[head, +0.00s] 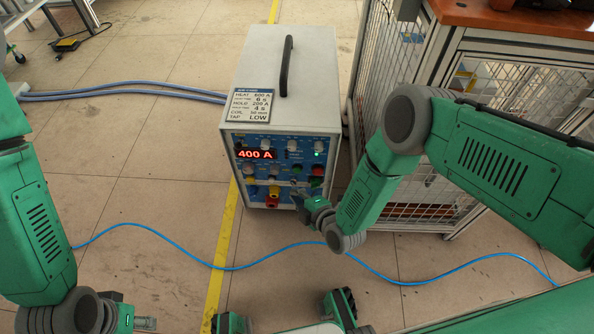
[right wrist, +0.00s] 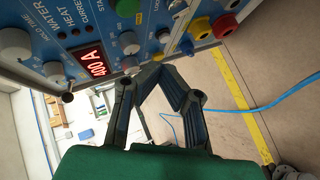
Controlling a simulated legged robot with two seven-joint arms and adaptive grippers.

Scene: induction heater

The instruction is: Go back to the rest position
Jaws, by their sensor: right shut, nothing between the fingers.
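The induction heater (head: 290,75) is a white box with a black top handle and a blue front panel. Its red display (head: 255,154) reads 400 A and also shows in the right wrist view (right wrist: 92,62). My right gripper (head: 298,196) is at the lower right of the panel; I cannot tell in the head view whether it touches. In the right wrist view its fingers (right wrist: 162,72) meet at the tips, shut and empty, close to the panel's knobs. My left gripper (head: 146,323) is at the bottom left, mostly cut off by the frame edge, away from the heater.
A blue cable (head: 225,267) runs across the tiled floor in front of the heater. Blue hoses (head: 130,88) come from its left side. A wire-mesh cage (head: 400,70) and an orange-topped bench (head: 510,17) stand at the right. Floor left of the heater is mostly clear.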

